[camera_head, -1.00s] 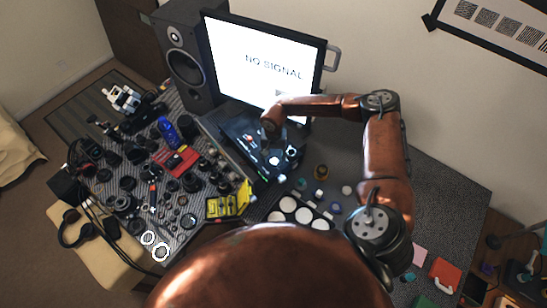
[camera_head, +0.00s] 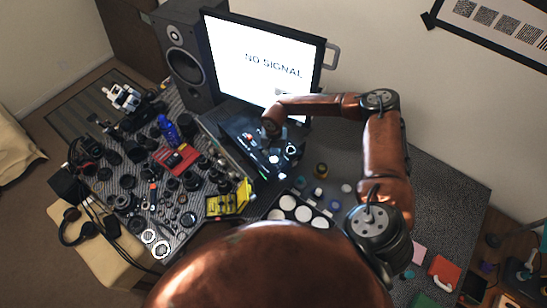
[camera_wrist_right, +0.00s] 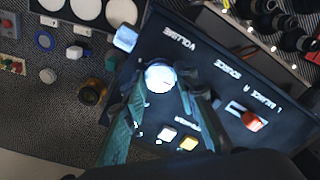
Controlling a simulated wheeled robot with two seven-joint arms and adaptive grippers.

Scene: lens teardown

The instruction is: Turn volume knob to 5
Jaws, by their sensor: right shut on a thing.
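The volume knob (camera_wrist_right: 160,77) is a round pale cap on a dark control panel (camera_wrist_right: 205,75), beside the upside-down word VOLUME in the right wrist view. The fingers of my right gripper (camera_wrist_right: 162,90) stand on either side of the knob and are shut on it. A thin mark shows on the cap, but I cannot read its setting. In the head view, my right gripper (camera_head: 270,130) is over the panel (camera_head: 247,130) in front of the monitor, and my arm partly hides the knob. My left gripper is not in view.
A monitor (camera_head: 262,60) reading NO SIGNAL stands behind. Lens parts crowd the left of the bench. Bare bench (camera_head: 450,210) lies at right.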

